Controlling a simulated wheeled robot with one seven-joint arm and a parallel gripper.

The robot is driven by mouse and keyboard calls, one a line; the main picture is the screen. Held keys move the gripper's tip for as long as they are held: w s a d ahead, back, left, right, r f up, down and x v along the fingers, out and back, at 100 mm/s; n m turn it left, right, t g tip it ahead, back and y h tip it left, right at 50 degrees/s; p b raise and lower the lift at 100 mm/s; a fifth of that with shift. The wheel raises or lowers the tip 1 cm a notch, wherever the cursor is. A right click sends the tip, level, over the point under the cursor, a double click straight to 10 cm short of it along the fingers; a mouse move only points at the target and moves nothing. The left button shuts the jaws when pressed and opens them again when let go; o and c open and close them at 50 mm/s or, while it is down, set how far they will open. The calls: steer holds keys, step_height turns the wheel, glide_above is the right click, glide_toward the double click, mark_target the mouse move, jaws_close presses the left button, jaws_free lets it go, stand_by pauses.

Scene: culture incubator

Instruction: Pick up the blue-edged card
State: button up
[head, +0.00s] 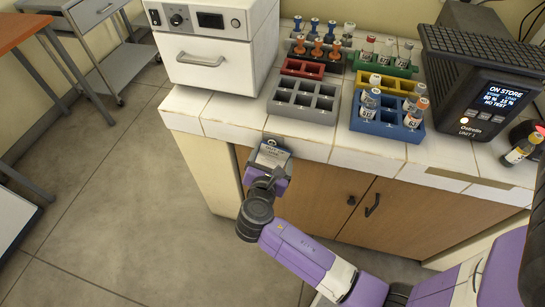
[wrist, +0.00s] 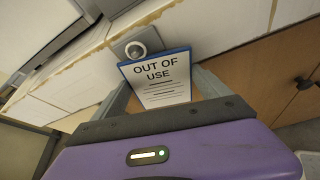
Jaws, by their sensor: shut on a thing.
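The blue-edged card (wrist: 160,80) is white, with "OUT OF USE" in dark print and a blue strip along its top edge. It also shows small in the head view (head: 271,158), in front of the counter's front edge. My gripper (head: 268,170) is shut on the card, with one finger at each side of it in the wrist view. A grey square plate with a round pale knob (wrist: 137,46) sits just behind the card's top edge, against the tiled counter front. I cannot tell whether the card touches it.
The white tiled counter (head: 190,108) carries a white oven-like box (head: 213,60), an empty grey rack (head: 303,100), a blue rack (head: 385,127) with vials, and a black device with a screen (head: 490,95). Cabinet doors (head: 330,195) are below.

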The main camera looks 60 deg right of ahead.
steer(key=s+a, duration=0.3)
steer(key=a, duration=0.4)
steer(key=s+a, duration=0.4)
steer(key=a, duration=0.4)
steer(key=shift+s+a+b, duration=0.3)
steer(key=shift+b, duration=0.1)
